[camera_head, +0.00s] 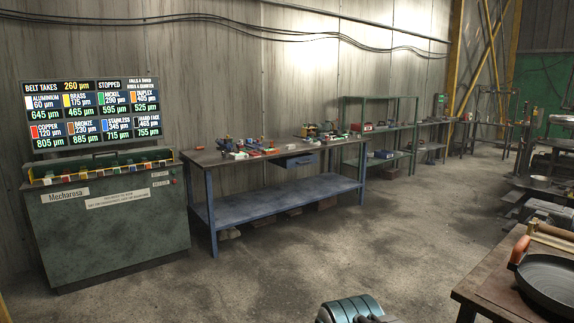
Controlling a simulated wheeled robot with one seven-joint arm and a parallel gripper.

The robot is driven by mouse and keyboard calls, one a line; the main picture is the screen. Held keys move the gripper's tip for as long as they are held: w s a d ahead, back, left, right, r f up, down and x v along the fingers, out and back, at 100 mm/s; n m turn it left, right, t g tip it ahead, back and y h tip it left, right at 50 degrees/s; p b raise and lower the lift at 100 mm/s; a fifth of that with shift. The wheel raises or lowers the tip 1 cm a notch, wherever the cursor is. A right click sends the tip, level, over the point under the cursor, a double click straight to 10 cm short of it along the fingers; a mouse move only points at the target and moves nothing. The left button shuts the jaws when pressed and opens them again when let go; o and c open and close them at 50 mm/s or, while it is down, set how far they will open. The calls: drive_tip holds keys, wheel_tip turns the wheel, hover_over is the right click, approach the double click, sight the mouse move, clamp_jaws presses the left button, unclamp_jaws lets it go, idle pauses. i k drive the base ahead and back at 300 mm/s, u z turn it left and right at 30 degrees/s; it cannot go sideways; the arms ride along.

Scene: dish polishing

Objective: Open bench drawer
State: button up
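The bench (222,162) stands against the wall in the middle of the view, with blue legs and a blue lower shelf. Its drawer (294,161) is a small blue box hung under the front edge of the top, right of the middle. It looks shut, but it is small in the picture. No hand or gripper shows at the drawer. A rounded teal part at the bottom edge may be mine; no fingertips show there.
A dark green machine (115,230) with a lit board (92,113) stands left of the bench. Green shelves (378,136) stand to its right. A table (490,285) with a dark pan (550,283) is at the lower right. The concrete floor (290,255) before the bench is clear.

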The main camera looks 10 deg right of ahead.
sight(304, 159)
drive_tip(key=z, duration=0.1)
drive_tip(key=i, duration=0.8)
drive_tip(key=z, duration=0.5)
drive_tip(key=i, duration=2)
drive_tip(key=z, duration=0.35)
drive_tip(key=i, duration=1.95)
drive_tip(key=u, duration=0.3)
drive_tip(key=i, duration=2.4)
drive_tip(key=u, duration=0.3)
